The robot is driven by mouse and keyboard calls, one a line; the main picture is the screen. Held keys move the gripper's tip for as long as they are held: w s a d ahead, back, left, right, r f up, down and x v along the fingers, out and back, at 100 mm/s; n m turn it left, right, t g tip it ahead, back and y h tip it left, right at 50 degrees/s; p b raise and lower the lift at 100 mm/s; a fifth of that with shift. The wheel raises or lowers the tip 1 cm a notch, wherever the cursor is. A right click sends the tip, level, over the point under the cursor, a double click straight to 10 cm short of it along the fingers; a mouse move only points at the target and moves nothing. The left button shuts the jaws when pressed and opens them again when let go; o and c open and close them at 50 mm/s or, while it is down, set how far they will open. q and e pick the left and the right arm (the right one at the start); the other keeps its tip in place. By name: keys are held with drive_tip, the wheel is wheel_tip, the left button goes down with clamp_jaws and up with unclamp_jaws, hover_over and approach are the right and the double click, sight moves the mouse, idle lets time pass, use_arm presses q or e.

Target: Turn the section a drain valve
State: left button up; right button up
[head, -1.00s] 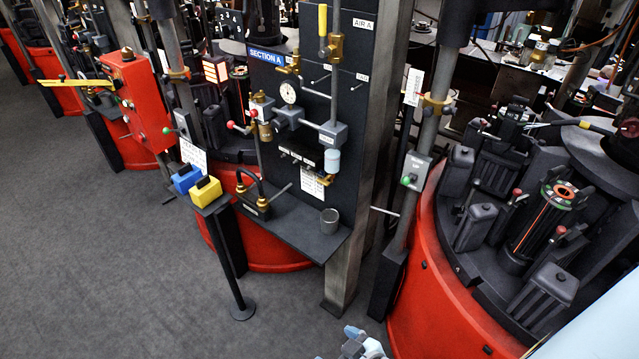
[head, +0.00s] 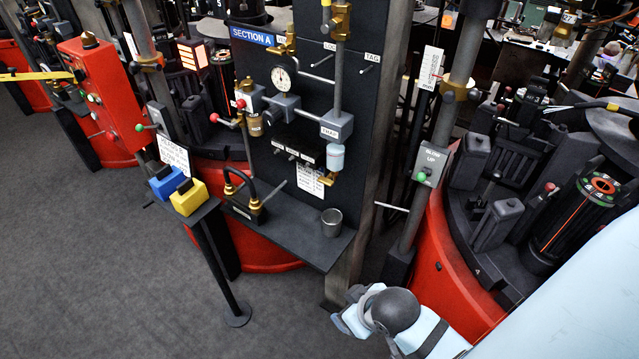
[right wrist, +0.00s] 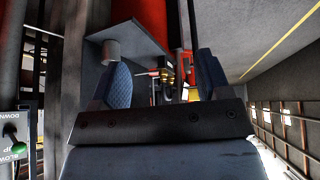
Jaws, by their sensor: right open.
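The Section A panel (head: 300,105) stands upright in the middle of the head view, with a blue label (head: 252,36). On its right side hangs a trap with a pale bowl (head: 335,156). A small brass drain valve (head: 328,179) sits right under the bowl; its exact handle position is too small to tell. My right gripper (right wrist: 163,82) is open and empty, with two blue ridged fingers apart in the right wrist view. In the head view my right arm is low at the bottom right, below and apart from the valve. My left gripper is not in view.
Blue and yellow boxes (head: 188,197) stand on a post to the left. A red round machine (head: 450,265) is at right. Grey floor lies open at lower left.

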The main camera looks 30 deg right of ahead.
drive_tip(key=d+h, duration=0.1)
drive_tip(key=m+h+b, duration=0.2)
drive_tip(key=m+h, duration=1.3)
drive_tip(key=h, duration=0.1)
approach(324, 183)
drive_tip(key=shift+t, duration=0.4)
drive_tip(key=p+x, duration=0.3)
drive_tip(key=x, duration=0.7)
drive_tip(key=shift+s+f+p, duration=0.15)
drive_tip(key=shift+p, duration=0.25)
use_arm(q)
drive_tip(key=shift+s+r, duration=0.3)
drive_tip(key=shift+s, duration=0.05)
